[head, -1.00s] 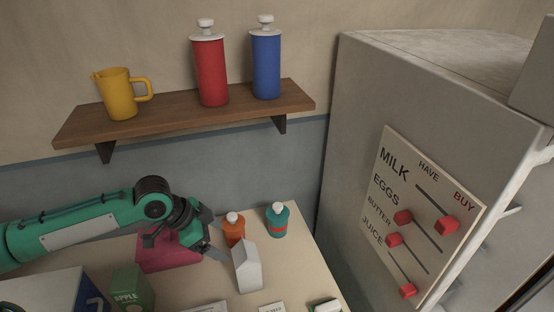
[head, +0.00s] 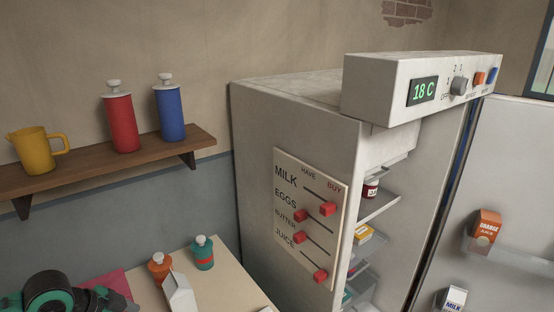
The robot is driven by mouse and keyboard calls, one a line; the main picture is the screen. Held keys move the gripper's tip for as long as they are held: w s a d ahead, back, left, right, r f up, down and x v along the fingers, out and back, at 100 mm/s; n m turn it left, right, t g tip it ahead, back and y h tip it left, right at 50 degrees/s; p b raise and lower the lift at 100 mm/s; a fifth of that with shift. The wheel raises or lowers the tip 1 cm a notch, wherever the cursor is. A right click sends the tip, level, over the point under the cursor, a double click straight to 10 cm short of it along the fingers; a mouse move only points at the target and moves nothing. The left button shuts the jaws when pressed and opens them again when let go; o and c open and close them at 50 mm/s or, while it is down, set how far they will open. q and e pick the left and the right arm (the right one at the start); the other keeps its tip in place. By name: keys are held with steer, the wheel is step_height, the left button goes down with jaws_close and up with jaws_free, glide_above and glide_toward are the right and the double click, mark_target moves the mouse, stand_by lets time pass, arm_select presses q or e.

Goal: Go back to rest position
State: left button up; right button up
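My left arm shows at the lower left corner of the head view. The dark part at its end, my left gripper (head: 112,300), is partly cut off by the bottom edge. I cannot tell whether its fingers are open or shut. It is apart from the white carton (head: 180,294), which stands on the counter (head: 225,282) to its right. My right gripper is not in view.
An orange bottle (head: 159,268) and a teal bottle (head: 203,254) stand behind the carton. A shelf (head: 95,168) holds a yellow jug (head: 36,151), a red bottle (head: 122,122) and a blue bottle (head: 171,111). The fridge (head: 290,125) stands open at right, with a slider board (head: 311,225).

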arm_select(q)
steer(key=s+d+f+n, duration=0.1)
steer(key=s+d+f, duration=0.6)
steer(key=d+f, duration=0.3)
steer(key=s+a+f+n+y, duration=0.1)
steer(key=s+f+n+y, duration=0.1)
steer(key=s+n+y, duration=0.3)
steer(key=s+a+f+n, duration=0.1)
steer(key=s+f+n, duration=0.2)
steer(key=s, duration=0.4)
step_height(320, 180, down, 32)
steer(key=s+g, duration=0.1)
steer(key=g, duration=0.1)
steer(key=s+a+f, duration=0.2)
steer(key=s+f, duration=0.7)
steer(key=s+a+f+m+g, duration=0.1)
steer(key=s+f, duration=0.8)
steer(key=shift+s+a, duration=0.35)
steer(key=shift+s, duration=0.05)
